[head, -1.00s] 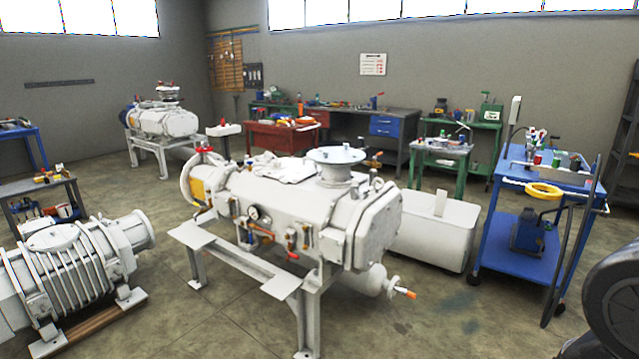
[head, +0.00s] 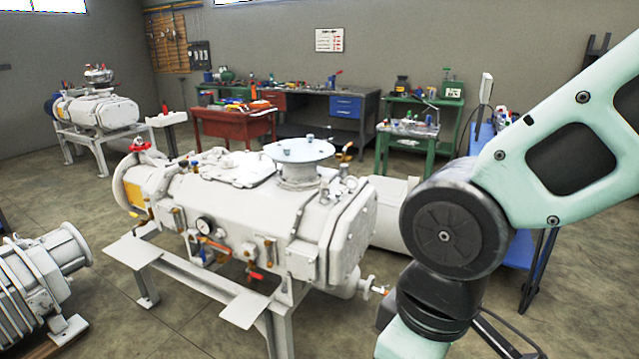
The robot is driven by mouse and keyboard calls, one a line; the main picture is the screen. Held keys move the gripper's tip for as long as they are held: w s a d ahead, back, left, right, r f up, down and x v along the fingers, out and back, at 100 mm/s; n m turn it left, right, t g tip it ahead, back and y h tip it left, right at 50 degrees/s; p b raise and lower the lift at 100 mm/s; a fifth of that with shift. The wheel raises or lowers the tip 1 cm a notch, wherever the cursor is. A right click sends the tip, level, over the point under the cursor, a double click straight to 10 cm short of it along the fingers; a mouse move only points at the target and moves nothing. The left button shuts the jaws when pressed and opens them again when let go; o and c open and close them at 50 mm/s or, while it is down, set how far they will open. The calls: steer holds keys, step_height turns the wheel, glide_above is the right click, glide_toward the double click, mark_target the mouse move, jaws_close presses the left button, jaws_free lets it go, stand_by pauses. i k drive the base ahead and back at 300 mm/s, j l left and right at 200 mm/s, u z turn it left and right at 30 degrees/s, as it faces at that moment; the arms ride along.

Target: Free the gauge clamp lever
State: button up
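The white screw vacuum pump (head: 270,210) stands on a pale metal frame in the middle of the head view. A round pressure gauge (head: 204,225) with a dark rim sits on its near side. An orange-red lever (head: 216,244) lies just below and right of the gauge. A red handle (head: 257,276) hangs lower, farther right. I cannot tell which of these is the gauge clamp lever. My gripper is out of view; my pale green and black arm reaches in from the right, well right of the gauge, and leaves the frame at the bottom.
A pipe with an orange-tipped valve (head: 376,289) sticks out at the pump's right end, close to my arm. A ribbed machine (head: 40,275) stands at lower left. My arm hides most of a blue cart (head: 523,250). Floor shows in front of the frame's left side.

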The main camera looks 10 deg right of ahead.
mark_target(337, 194)
steer(key=i+j+z, duration=0.1)
steer(key=i, duration=0.35)
steer(key=i+j+z, duration=0.15)
steer(key=i, duration=0.3)
steer(key=i+j+u, duration=0.1)
steer(key=i+l+u, duration=0.2)
steer(key=u, duration=0.15)
steer(key=i+l+u, duration=0.3)
